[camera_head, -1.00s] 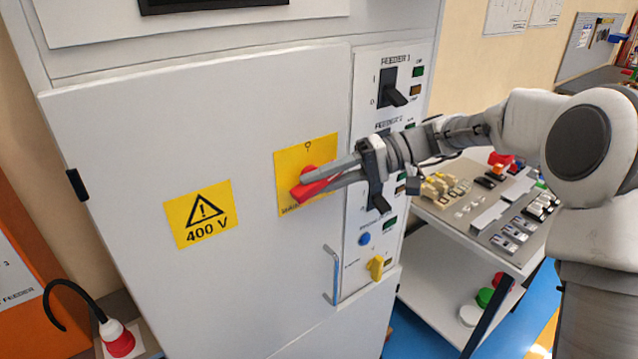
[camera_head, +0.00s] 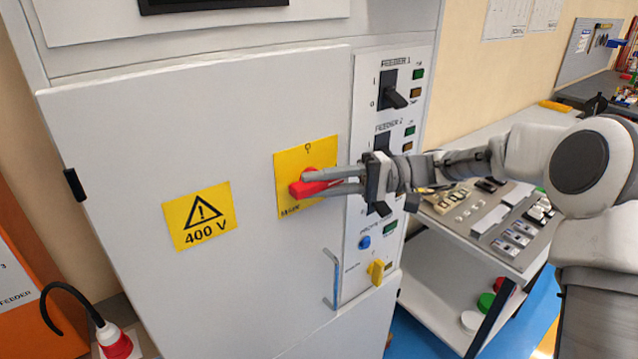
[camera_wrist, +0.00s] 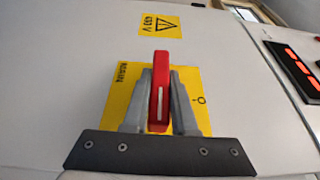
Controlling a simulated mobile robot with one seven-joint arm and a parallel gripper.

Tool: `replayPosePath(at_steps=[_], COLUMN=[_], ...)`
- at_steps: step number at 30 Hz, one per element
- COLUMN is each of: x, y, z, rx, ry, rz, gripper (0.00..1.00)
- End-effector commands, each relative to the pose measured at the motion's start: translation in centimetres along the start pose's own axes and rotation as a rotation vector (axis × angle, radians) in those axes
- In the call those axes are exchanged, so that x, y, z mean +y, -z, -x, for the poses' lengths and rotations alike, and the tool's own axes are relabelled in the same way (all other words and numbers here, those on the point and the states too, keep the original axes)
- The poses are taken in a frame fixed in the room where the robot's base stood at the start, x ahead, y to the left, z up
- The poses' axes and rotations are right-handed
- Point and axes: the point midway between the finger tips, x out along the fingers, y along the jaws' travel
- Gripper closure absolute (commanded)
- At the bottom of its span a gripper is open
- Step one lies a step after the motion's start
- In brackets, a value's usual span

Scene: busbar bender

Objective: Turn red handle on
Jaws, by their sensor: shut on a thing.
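The red handle (camera_head: 309,187) sits on a yellow plate (camera_head: 290,205) on the grey cabinet door. In the head view its bar lies nearly level, its left end free of the fingers. My gripper (camera_head: 318,182) comes from the right, with one finger above the handle and one below it, shut on it. In the wrist view the red handle (camera_wrist: 160,90) stands between the two grey fingers of my gripper (camera_wrist: 160,98), with a pale line along its face. The plate's lettering is partly hidden by the handle and fingers.
Black feeder switches (camera_head: 393,98) and a yellow knob (camera_head: 376,270) line the right panel. A cart (camera_head: 480,225) with small parts stands to the right. A yellow 400 V sign (camera_head: 200,216) is left.

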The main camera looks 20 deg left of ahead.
Motion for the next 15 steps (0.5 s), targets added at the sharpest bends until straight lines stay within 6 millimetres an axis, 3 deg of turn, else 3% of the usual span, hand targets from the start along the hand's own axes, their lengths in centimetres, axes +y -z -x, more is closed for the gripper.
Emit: replayPosePath(at_steps=[3,4,8,15], x=[-0.12,-0.12,-0.09,-0.04], y=[0.04,0.04,0.02,0.0], z=[-0.02,-0.02,-0.03,-0.03], rx=[0.001,0.001,0.0,0.0], ry=[0.007,0.007,0.005,0.003], rz=[0.0,0.0,0.0,0.0], gripper=[1.0,0.71,0.48,0.45])
